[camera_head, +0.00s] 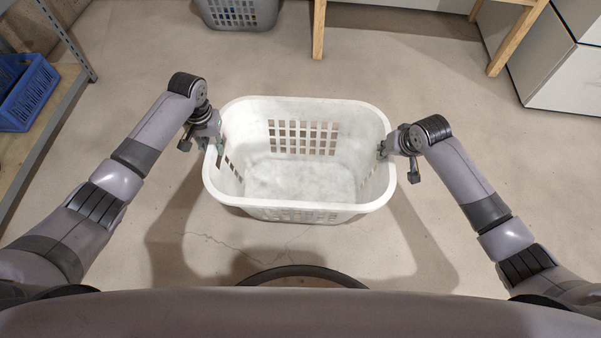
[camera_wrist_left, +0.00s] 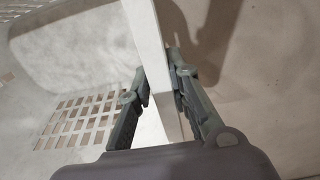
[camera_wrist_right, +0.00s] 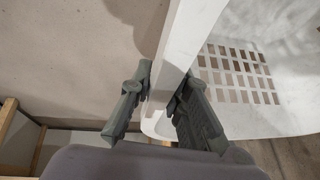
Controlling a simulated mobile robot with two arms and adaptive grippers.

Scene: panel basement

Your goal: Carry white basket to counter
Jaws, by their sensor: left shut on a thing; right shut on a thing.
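The white basket (camera_head: 300,206) is empty and has grid-like slots in its walls. In the head view it is held in front of me, between my two arms, and its shadow falls on the floor. My left gripper (camera_head: 217,137) is shut on the basket's left rim. In the left wrist view its fingers (camera_wrist_left: 158,95) lie on both sides of the rim. My right gripper (camera_head: 383,151) is shut on the right rim. In the right wrist view its fingers (camera_wrist_right: 166,95) clasp that rim. The exact height of the basket above the floor is hard to tell.
A grey basket (camera_head: 238,14) with things in it stands at the top. A wooden-legged table or counter (camera_head: 319,30) is at the top right, with white cabinets (camera_head: 560,85) beside it. A shelf with a blue crate (camera_head: 28,95) is at the left. The concrete floor around is clear.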

